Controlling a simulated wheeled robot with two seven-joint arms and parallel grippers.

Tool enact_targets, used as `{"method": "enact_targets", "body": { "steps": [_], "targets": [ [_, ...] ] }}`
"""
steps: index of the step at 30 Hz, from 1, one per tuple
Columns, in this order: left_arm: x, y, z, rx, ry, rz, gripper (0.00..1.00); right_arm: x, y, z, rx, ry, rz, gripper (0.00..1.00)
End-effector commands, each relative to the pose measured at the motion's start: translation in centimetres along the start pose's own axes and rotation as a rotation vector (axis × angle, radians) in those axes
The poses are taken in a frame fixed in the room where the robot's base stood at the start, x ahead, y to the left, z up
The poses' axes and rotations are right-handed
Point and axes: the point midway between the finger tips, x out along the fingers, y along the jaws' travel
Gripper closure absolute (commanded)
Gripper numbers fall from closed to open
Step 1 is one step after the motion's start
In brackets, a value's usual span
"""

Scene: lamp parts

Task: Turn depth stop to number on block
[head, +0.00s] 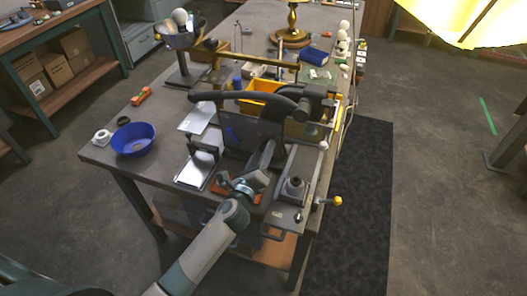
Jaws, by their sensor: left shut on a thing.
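A dark machine (250,131) with a long curved black handle (240,96) stands on the workbench's near end. My left gripper (267,158) reaches into its front from below. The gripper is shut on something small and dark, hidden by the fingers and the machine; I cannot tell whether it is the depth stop. A grey block-like part (293,189) with a dark round top sits right of the gripper, at the bench's near right corner. No number is readable on it. A lever with a yellow knob (338,201) sticks out to its right. My right gripper is not in view.
A blue bowl (133,139) and a white roll (102,138) stand at the workbench's (160,112) left edge. A yellow bin (264,87), a brass lamp base (291,37) and several small parts crowd the bench behind the machine. A dark mat (360,200) lies on the floor at right.

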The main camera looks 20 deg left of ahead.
Motion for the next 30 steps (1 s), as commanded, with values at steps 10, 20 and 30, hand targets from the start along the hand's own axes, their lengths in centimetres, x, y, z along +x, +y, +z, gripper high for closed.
{"method": "enact_targets", "body": {
  "steps": [10,20,30],
  "targets": [
    [-0.02,0.15,-0.03,-0.264,0.0,0.001,0.86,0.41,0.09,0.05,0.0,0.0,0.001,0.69],
    [-0.03,0.3,0.03,-0.552,-0.001,0.001,0.86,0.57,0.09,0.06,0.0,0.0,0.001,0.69],
    [-0.03,0.4,0.0,-0.733,-0.001,0.002,0.86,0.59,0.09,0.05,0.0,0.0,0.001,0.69]
  ]
}}
